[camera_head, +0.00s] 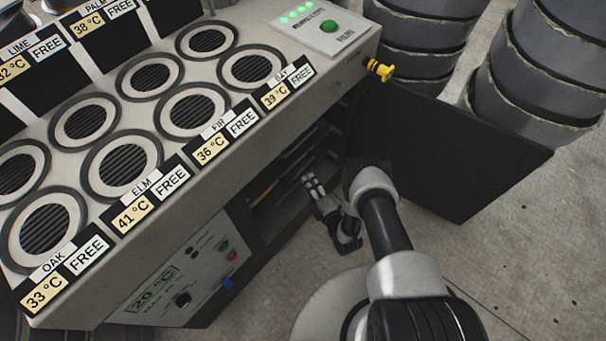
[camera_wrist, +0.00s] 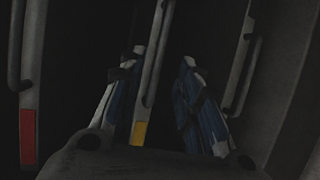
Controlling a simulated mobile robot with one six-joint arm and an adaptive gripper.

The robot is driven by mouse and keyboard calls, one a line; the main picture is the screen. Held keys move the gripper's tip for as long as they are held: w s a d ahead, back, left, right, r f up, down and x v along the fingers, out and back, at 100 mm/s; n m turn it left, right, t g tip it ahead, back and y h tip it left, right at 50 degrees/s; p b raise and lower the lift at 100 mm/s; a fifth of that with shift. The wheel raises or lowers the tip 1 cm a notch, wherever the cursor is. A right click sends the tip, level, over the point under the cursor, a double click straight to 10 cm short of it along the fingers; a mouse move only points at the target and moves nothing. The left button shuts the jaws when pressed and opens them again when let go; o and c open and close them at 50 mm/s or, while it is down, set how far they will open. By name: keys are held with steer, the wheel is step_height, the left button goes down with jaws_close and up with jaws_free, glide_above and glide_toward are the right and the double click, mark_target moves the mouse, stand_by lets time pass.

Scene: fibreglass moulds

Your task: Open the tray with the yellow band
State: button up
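In the wrist view, the tray with the yellow band (camera_wrist: 138,131) shows as a narrow grey front strip, with the yellow mark near its lower end. The strip runs between the two fingers of my gripper (camera_wrist: 162,58), closer to the left finger. The fingers are spread open. It is too dark to tell whether either finger touches the tray or its handle. In the head view, my gripper (camera_head: 313,185) is at the opening of the cabinet under the counter, with its fingers pointing inward. The bands cannot be made out clearly there.
A red-banded tray (camera_wrist: 27,135) is at the left in the wrist view, and another tray front (camera_wrist: 237,60) with a bar handle is at the right. In the head view, a dark open door (camera_head: 455,150) stands right of my arm. A control panel (camera_head: 180,285) is left of the opening.

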steer(key=b+x, duration=0.2)
steer(key=x, duration=0.5)
steer(key=shift+r, duration=0.1)
steer(key=shift+c, duration=0.5)
jaws_close()
